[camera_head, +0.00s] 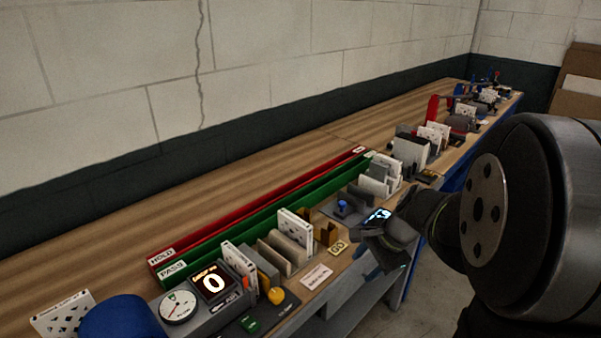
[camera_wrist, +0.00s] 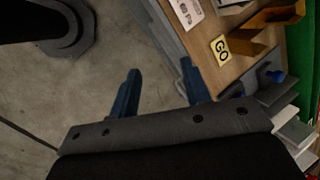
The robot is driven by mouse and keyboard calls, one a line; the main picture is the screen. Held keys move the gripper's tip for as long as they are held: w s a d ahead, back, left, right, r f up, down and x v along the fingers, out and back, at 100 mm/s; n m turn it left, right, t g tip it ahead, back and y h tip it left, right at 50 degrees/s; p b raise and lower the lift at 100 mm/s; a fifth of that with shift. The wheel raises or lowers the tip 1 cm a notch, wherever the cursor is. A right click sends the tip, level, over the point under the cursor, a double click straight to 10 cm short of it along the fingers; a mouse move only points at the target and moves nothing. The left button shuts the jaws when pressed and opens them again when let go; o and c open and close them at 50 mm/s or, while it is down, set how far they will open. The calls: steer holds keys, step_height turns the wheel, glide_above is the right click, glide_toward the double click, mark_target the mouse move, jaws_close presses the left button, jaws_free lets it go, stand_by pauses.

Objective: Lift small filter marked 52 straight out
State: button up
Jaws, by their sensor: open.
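I cannot read the number 52 on any filter. Several white cards or filters stand upright along the bench in the head view. One white piece with dark marks (camera_head: 295,226) stands at the near middle, and another (camera_head: 239,262) stands beside the digital display. More pale upright pieces (camera_head: 380,173) stand farther along. My gripper (camera_wrist: 160,66) is open and empty in the wrist view, its two blue fingers apart above the floor beside the bench edge. In the head view my gripper hangs right of the GO label, its fingertips unclear.
A red HOLD tray (camera_head: 163,255) and a green PASS tray (camera_head: 173,269) run along the bench. A display reading 0 (camera_head: 212,283) and a gauge (camera_head: 178,307) sit in front. The GO label (camera_wrist: 222,48) lies near a brown holder (camera_wrist: 262,28). Open floor (camera_wrist: 80,85) is beside the bench.

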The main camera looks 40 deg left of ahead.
steer(key=s+a+r+n+h, duration=0.1)
steer(key=s+a+r+n, duration=0.35)
steer(key=a+n, duration=0.35)
steer(key=n+t+h, duration=0.1)
steer(key=n+h, duration=0.2)
steer(key=n, duration=1.1)
glide_toward(239, 253)
steer(key=f, duration=1)
steer(key=shift+s+a+f, duration=0.15)
steer(key=shift+s, duration=0.05)
jaws_close()
steer(key=shift+w, duration=0.25)
